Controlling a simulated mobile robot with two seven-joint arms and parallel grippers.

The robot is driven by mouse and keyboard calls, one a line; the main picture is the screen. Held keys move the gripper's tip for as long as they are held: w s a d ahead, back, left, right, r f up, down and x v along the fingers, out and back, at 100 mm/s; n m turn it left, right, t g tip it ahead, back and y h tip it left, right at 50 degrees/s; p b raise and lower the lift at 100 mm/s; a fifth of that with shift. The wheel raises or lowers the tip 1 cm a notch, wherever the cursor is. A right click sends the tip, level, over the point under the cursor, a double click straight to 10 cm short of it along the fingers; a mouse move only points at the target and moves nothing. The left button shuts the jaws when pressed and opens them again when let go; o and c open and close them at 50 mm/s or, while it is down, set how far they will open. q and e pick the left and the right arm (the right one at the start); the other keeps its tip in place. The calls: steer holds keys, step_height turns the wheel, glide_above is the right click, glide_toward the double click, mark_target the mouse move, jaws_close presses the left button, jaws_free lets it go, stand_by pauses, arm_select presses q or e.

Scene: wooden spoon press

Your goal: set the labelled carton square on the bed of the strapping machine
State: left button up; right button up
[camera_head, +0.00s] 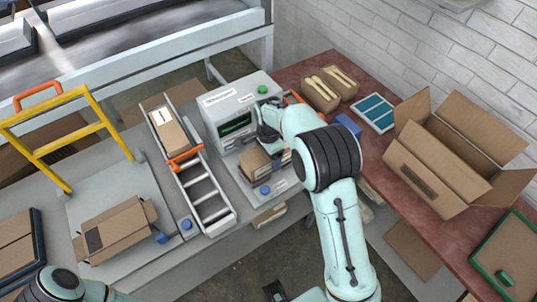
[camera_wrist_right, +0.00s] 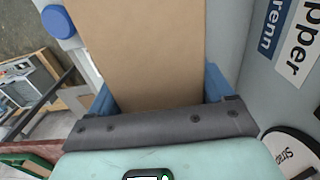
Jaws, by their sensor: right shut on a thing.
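The strapping machine (camera_head: 240,112) is a pale grey box with a dark opening and a green button, standing at the back of the grey bench. A brown carton (camera_head: 257,165) is at the front of its opening, over the bed (camera_head: 280,183). My right gripper (camera_head: 271,147) is shut on this carton. In the right wrist view the carton's plain brown face (camera_wrist_right: 145,50) fills the space between the blue fingers; no label shows on that face. I cannot tell whether it touches the bed or sits square. My left arm shows at the lower left; its gripper is out of view.
A roller track (camera_head: 203,187) left of the machine holds another carton (camera_head: 170,130) with a white label. An open carton (camera_head: 118,230) lies at the left by a yellow frame (camera_head: 85,95). A large open box (camera_head: 437,170) and brown packs (camera_head: 330,88) stand on the red table.

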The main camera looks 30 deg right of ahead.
steer(key=o, duration=1.1)
steer(key=shift+f, duration=0.1)
steer(key=shift+o, duration=0.2)
step_height(320, 180, up, 12)
steer(key=shift+r+p, duration=0.2)
steer(key=shift+p, duration=0.6)
arm_select(q)
steer(key=shift+w+r, duration=0.5)
steer(key=shift+r, duration=0.4)
steer(key=shift+s, duration=0.1)
arm_select(e)
steer(key=shift+f, duration=0.1)
